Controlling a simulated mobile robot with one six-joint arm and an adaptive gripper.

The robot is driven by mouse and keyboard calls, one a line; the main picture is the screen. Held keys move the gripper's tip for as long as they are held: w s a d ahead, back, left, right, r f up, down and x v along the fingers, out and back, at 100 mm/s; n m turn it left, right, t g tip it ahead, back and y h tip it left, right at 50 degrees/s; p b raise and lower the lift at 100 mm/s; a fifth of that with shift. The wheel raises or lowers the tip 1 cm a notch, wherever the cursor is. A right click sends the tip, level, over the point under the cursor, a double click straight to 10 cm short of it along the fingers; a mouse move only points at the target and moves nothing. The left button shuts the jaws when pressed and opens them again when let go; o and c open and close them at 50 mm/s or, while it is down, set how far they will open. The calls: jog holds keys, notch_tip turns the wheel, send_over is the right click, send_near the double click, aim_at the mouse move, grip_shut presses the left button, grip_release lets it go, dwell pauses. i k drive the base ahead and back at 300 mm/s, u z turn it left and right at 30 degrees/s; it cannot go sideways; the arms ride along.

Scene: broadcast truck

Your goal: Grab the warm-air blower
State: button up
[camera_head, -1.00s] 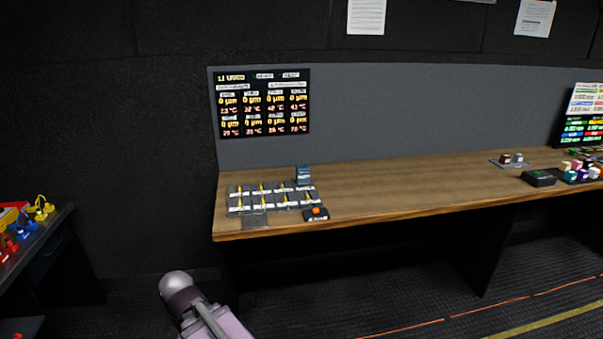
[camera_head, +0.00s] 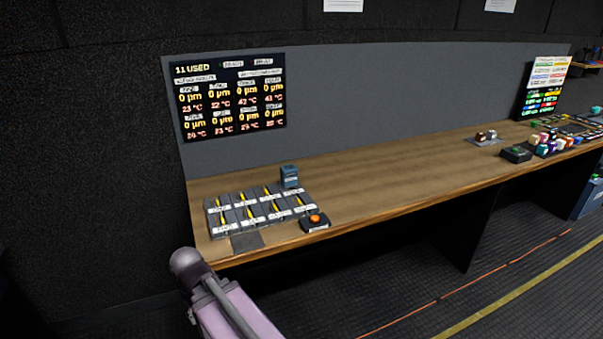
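I cannot make out a warm-air blower for certain in this view. A small blue-grey upright device (camera_head: 290,177) stands on the wooden desk at the back of a set of grey panels; it is too small to tell what it is. The grey panels (camera_head: 226,219), with yellow marks and white labels, lie in rows at the desk's left end. A black box with an orange button (camera_head: 315,222) sits at their front right. My arm shows at the lower left, in front of the desk; my gripper is not in view.
The wooden desk (camera_head: 390,175) has a clear middle stretch. A display (camera_head: 230,97) is on the grey back panel. A black box (camera_head: 516,153), coloured blocks (camera_head: 545,144) and a lit screen (camera_head: 543,88) are at the right. Open floor (camera_head: 500,290) lies in front.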

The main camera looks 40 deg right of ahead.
aim_at(288, 172)
jog(key=z, duration=0.7)
jog(key=i, duration=0.9)
jog(key=z, duration=0.5)
